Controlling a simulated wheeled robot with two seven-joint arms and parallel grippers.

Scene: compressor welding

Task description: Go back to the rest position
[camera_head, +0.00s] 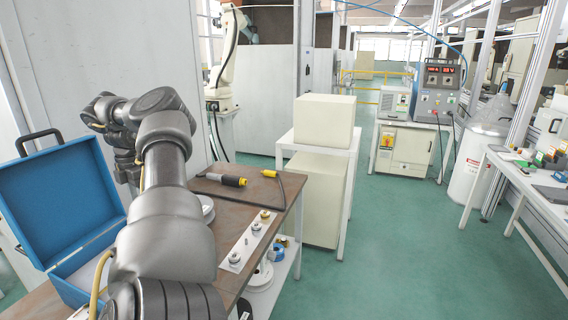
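My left arm (165,180) rises from the bottom left over the brown worktable (268,190) and folds at the elbow and wrist, above and beside the open blue case (52,205). Dark wrist parts show behind the forearm, but the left gripper's fingertips are hidden, so I cannot tell whether it is open or holding anything. My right arm and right gripper are not in view.
On the table lie a yellow-black tool (222,179), a yellow-tipped cable and a pale plate with metal fittings (248,238). A white stand with cream boxes (323,120) is behind. Welding equipment (436,92) stands farther back. The green floor (400,240) is clear at right.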

